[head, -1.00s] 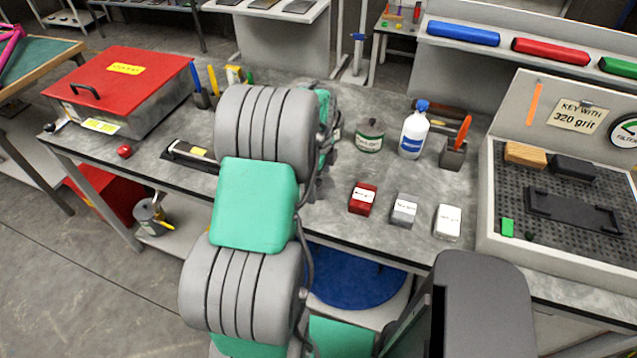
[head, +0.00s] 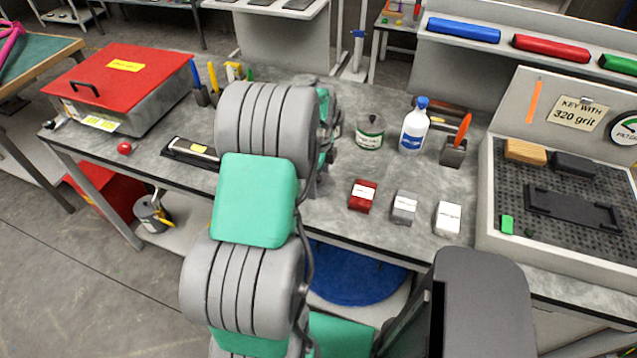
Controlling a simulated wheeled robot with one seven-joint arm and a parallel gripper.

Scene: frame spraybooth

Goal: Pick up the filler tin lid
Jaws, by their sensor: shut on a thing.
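A round tin with a white and green label (head: 370,131) stands upright on the grey bench, just right of my arm. Its top looks dark grey with a darker spot in the middle. I cannot tell whether that is a lid or the open mouth, and the label is too small to read. My arm reaches away over the bench and covers most of its own end. Only narrow grey and dark parts show at its right edge, left of the tin. My fingertips and anything between them are hidden behind the arm.
A white bottle with a blue cap (head: 414,126) and a holder with an orange handle (head: 454,150) stand right of the tin. Red (head: 362,196), grey (head: 404,207) and white (head: 447,218) blocks lie in front. A red-lidded box (head: 120,85) stands at the left.

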